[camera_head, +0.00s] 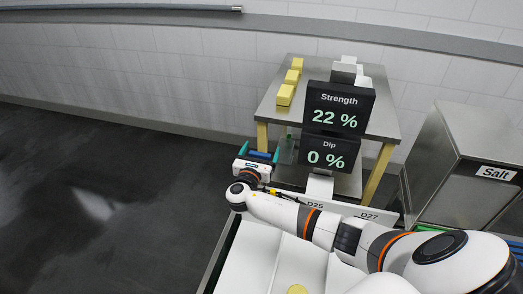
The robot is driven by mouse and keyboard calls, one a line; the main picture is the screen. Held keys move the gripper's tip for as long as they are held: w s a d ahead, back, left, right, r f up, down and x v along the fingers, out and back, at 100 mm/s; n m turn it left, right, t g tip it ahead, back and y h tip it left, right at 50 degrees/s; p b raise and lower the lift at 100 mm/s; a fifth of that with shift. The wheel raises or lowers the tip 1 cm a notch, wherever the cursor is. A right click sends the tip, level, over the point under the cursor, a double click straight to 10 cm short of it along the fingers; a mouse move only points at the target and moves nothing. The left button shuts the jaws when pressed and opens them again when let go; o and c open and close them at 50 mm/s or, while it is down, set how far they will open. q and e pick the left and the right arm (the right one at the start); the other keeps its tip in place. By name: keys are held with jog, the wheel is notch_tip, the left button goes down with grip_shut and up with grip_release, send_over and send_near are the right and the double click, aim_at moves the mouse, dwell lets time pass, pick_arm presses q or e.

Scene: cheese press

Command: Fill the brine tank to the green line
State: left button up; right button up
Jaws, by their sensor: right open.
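My right gripper (262,157) is open, at the end of the white arm that comes in from the lower right. It is left of the display posts, near the table's front left leg. A greenish see-through thing (287,150) shows just right of its fingers; I cannot tell what it is or whether they touch. A white basin (248,250), perhaps the brine tank, lies below, partly hidden by my arm. I cannot make out a green line or a liquid level. The strength display (338,108) reads 22 %. The dip display (328,155) reads 0 %. My left gripper is not in view.
A steel table (385,118) with yellow legs carries several yellow blocks (286,94). A steel bin labelled Salt (455,175) stands at the right. Labels D25 and D27 mark the basin's far edge. A pale yellow disc (297,289) shows at the bottom. Dark floor (100,190) at left is clear.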

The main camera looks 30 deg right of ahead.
jog(key=b+v, duration=0.1)
jog(key=v, duration=1)
jog(key=shift+a, duration=0.1)
